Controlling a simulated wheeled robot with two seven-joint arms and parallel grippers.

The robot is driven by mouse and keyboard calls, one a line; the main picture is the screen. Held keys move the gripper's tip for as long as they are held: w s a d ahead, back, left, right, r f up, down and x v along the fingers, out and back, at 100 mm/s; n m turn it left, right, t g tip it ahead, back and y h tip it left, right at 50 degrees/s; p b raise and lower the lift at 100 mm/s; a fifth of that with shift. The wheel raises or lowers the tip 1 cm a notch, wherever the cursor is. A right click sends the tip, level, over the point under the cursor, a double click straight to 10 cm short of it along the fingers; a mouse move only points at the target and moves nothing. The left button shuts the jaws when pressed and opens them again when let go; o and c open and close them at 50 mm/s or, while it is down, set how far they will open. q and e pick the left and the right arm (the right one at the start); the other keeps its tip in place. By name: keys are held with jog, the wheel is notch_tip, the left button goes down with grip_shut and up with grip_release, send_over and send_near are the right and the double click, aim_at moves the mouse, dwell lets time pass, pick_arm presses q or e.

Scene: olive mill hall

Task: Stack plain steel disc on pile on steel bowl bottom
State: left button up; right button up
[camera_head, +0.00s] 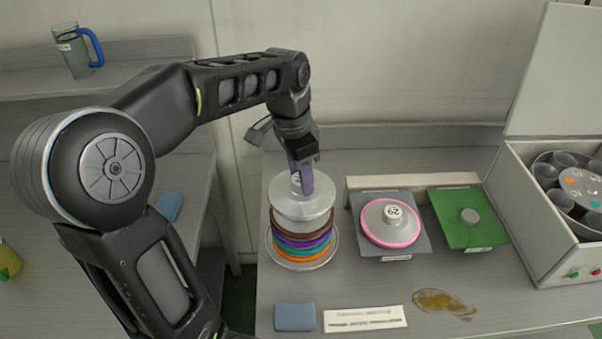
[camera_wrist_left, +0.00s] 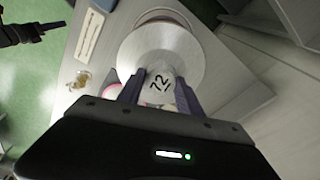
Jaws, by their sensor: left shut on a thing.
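My left gripper (camera_head: 303,190) is shut on the knob of the plain steel disc (camera_head: 303,208). The disc also shows in the left wrist view (camera_wrist_left: 185,50), with a dark number on its pale knob top. The disc is over the pile (camera_head: 300,241) of brown, purple, green and orange-edged discs. I cannot tell whether it touches the pile. The pile stands on the steel bowl bottom (camera_head: 330,258), whose rim shows around it. A dark arm end at the upper left of the left wrist view seems to be my right gripper (camera_wrist_left: 40,30); its jaws are unclear.
Right of the pile, a pink-rimmed disc (camera_head: 391,222) lies on a grey plate, beside a green plate (camera_head: 485,234) with a small knob. An open grey case (camera_head: 545,230) with cups stands far right. A blue sponge (camera_head: 295,317), a label strip (camera_head: 365,317) and a brown spill (camera_head: 443,303) lie in front.

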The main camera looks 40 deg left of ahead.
aim_at(297, 180)
pick_arm(q)
jog(key=shift+f+b, duration=1)
jog(key=shift+f, duration=0.5)
jog(key=o, duration=0.9)
jog(key=r, duration=0.7)
jog(key=shift+s+a+r, duration=0.2)
jog(key=shift+s+r, duration=0.2)
jog(key=shift+f, duration=0.1)
